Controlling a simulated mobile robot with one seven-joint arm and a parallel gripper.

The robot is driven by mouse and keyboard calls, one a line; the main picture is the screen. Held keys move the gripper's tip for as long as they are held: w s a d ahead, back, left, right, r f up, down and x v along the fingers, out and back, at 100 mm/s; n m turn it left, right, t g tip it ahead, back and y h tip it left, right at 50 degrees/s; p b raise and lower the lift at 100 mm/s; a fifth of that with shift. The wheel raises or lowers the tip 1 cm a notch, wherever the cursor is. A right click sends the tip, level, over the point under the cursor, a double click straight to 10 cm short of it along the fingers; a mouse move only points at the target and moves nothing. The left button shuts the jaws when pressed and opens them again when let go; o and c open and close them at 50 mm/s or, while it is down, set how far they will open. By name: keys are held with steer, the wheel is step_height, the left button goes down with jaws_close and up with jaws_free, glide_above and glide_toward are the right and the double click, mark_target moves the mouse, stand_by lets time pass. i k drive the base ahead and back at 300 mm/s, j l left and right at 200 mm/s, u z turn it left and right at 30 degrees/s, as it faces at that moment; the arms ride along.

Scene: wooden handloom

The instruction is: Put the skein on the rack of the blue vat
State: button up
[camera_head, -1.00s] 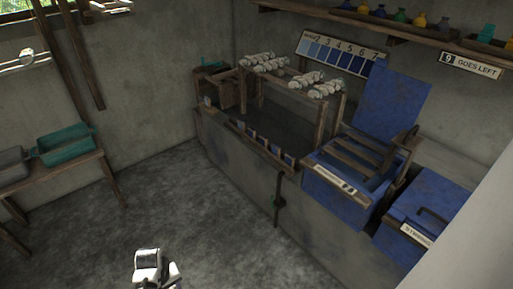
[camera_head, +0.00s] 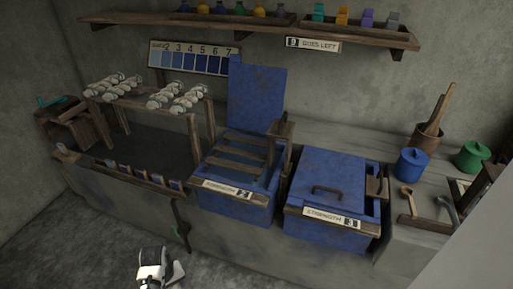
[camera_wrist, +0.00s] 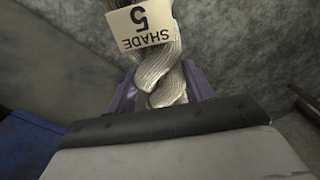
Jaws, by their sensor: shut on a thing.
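In the wrist view my gripper (camera_wrist: 163,90) is shut on a twisted, off-white skein (camera_wrist: 160,65). The skein carries a white tag reading "SHADE 5". In the head view my arm's white end shows at the bottom; the fingers and held skein cannot be made out there. One blue vat (camera_head: 236,202) stands open in the middle, its lid (camera_head: 257,95) raised behind it. A rack of wooden slats (camera_head: 240,152) lies across its top, with no skein on it. A second blue vat (camera_head: 330,228) to its right has its lid shut. Both have "STRENGTH" plates.
Left of the open vat, several pale skeins (camera_head: 178,97) lie on a wooden frame over a dark trough (camera_head: 150,152). A numbered shade board (camera_head: 193,57) hangs behind. A shelf (camera_head: 250,25) runs above. Lidded pots (camera_head: 412,165) and tools stand on the right counter.

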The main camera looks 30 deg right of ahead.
mark_target(229, 149)
steer(key=i+j+z, duration=0.15)
steer(key=z, duration=0.9)
